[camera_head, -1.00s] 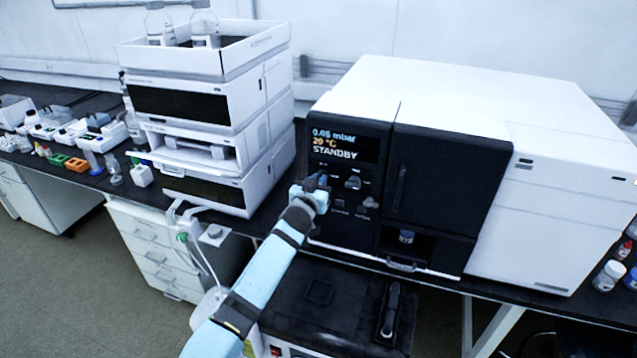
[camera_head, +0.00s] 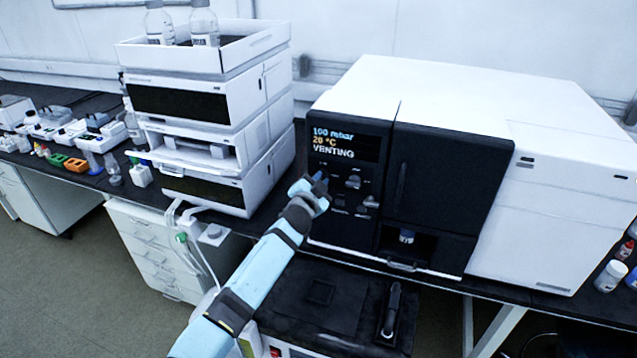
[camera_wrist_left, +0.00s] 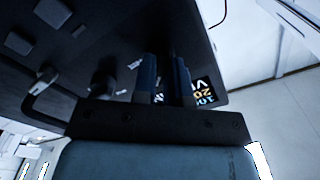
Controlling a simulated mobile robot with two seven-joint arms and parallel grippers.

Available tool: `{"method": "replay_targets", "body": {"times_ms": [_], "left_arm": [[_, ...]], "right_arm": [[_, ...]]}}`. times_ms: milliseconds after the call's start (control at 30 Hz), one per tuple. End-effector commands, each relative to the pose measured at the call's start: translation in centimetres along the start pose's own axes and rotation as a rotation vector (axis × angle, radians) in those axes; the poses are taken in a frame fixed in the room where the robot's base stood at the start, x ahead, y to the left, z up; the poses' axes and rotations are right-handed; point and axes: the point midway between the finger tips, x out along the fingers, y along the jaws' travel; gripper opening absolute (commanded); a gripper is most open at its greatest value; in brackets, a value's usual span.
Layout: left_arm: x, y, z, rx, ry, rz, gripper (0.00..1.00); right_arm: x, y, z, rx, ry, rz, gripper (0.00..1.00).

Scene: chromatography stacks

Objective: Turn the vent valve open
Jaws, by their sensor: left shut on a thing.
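The vent valve is on the black front panel (camera_head: 345,222) of the large white instrument, and my left gripper (camera_head: 319,181) hides it in the head view. The left gripper is shut on it, reaching the panel just below the display (camera_head: 340,145). The display reads 100 mbar, 20 °C and VENTING. In the left wrist view the two dark fingers (camera_wrist_left: 166,75) point at the panel, partly covering the display (camera_wrist_left: 202,92); the valve between them is too dark to make out. My right gripper is not in view.
Other panel controls, a knob (camera_head: 353,182) and a lower one (camera_head: 371,201), sit close to the right of the gripper. A dark door (camera_head: 450,180) with a handle is further right. A white chromatography stack (camera_head: 215,150) stands on the left, with bottles in its top tray.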

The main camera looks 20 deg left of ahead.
Motion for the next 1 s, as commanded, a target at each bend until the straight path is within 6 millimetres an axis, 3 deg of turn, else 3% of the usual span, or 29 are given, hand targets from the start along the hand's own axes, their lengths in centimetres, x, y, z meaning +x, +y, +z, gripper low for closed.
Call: {"method": "replay_targets", "body": {"times_ms": [600, 1000], "left_arm": [[0.00, -0.03, 0.07, 0.570, -0.001, 0.001, 0.00], [-0.01, 0.03, 0.05, 0.799, -0.001, 0.001, 0.00]], "right_arm": [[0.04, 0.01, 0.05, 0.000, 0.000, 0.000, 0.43], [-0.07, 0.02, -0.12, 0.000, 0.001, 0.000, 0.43]]}}
